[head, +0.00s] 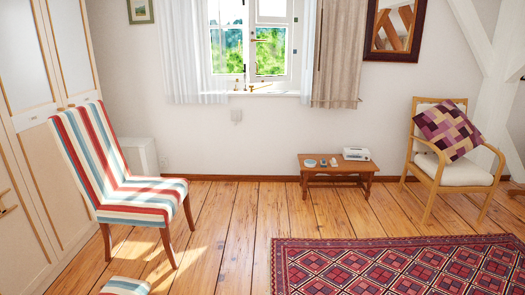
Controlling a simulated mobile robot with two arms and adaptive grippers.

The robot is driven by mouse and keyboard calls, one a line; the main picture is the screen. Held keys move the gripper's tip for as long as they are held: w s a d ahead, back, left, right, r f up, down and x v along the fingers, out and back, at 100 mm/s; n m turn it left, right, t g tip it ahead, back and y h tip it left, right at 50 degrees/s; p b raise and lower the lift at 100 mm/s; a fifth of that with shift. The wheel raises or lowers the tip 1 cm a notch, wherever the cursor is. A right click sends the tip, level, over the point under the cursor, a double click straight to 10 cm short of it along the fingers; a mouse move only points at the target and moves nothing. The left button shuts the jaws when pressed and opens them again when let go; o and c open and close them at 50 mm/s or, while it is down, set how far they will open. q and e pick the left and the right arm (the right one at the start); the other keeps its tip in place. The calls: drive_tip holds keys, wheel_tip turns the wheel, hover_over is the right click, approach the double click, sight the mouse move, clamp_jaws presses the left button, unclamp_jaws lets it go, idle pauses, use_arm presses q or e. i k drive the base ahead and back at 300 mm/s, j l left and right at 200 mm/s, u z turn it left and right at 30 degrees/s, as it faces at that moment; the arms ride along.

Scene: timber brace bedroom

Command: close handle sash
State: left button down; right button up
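A white-framed window (246,77) stands in the far wall at the top centre, its top cut off by the picture edge. Its left sash (213,72) and right sash (290,72) hold panes with green trees behind. A small dark handle (261,40) shows near the left side of the right part. I cannot tell how far either sash stands open. Small brass-coloured fittings or items (258,86) show at the sill. Neither of my grippers is in view.
A white curtain (180,55) and a beige curtain (338,55) flank the window. A low wooden table (313,170) stands right of centre below it. A striped chair (140,190) is at left, an armchair (462,173) at right. A red rug (400,265) lies in front; bare floor (240,225) is clear.

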sight(254, 78)
drive_tip(key=i+u, duration=0.2)
drive_tip(key=i, duration=2.3)
drive_tip(key=i+j, duration=0.1)
drive_tip(key=i, duration=2.35)
